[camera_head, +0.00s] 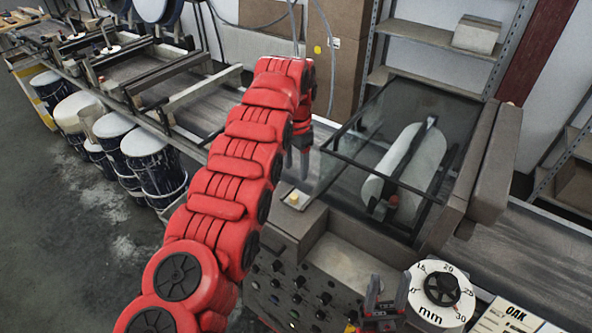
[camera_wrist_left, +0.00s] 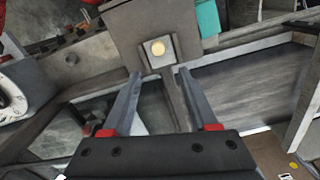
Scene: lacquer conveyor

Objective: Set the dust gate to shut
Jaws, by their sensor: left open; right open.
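A small cream knob (camera_head: 293,198) sits on a pale square plate at the corner of the machine, beside the glass-covered housing; it also shows in the left wrist view (camera_wrist_left: 158,47). No part is clearly labelled as the dust gate, and I cannot tell whether this knob belongs to it. My left gripper (camera_head: 298,166) is open and empty above and behind the knob in the head view. In the left wrist view its fingertips (camera_wrist_left: 159,73) point toward the knob, which lies just beyond the gap between them. My right gripper (camera_head: 384,310) is open at the bottom, near the dial.
A glass cover (camera_head: 420,125) encloses a large pale roller. A control panel (camera_head: 300,285) with several knobs faces front. A white mm dial (camera_head: 441,293) and an OAK card (camera_head: 508,318) are at lower right. Paint drums (camera_head: 150,165) stand under the conveyor at left.

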